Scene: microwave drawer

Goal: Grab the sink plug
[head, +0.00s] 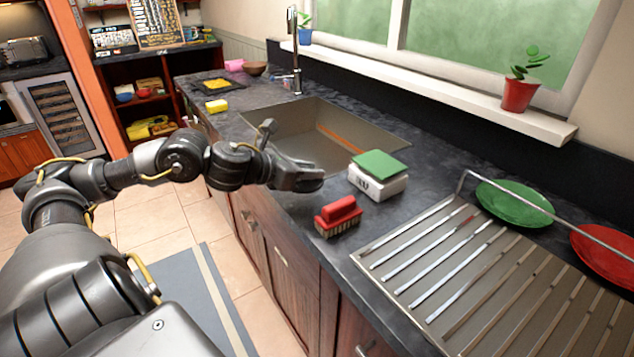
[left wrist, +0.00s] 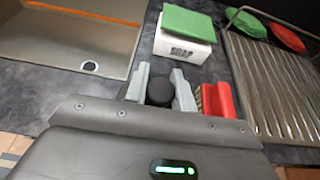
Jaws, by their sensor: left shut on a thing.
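My left gripper (head: 312,180) is over the front edge of the dark counter, between the sink and the red brush. In the left wrist view, a black, round-topped sink plug (left wrist: 160,92) sits between the two grey fingers of my left gripper (left wrist: 161,86), which is shut on it. In the head view the plug is hidden. The sink (head: 330,142) is a metal basin beyond the gripper. Its drain hole (left wrist: 90,67) shows in the left wrist view, uncovered. My right gripper is not in view.
A white soap box (head: 378,184) with a green top (head: 380,164) stands right of the gripper. A red brush (head: 338,216) lies close by. A ribbed draining board (head: 480,270) with green and red plates is at right. A yellow sponge (head: 217,106) lies beyond the sink.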

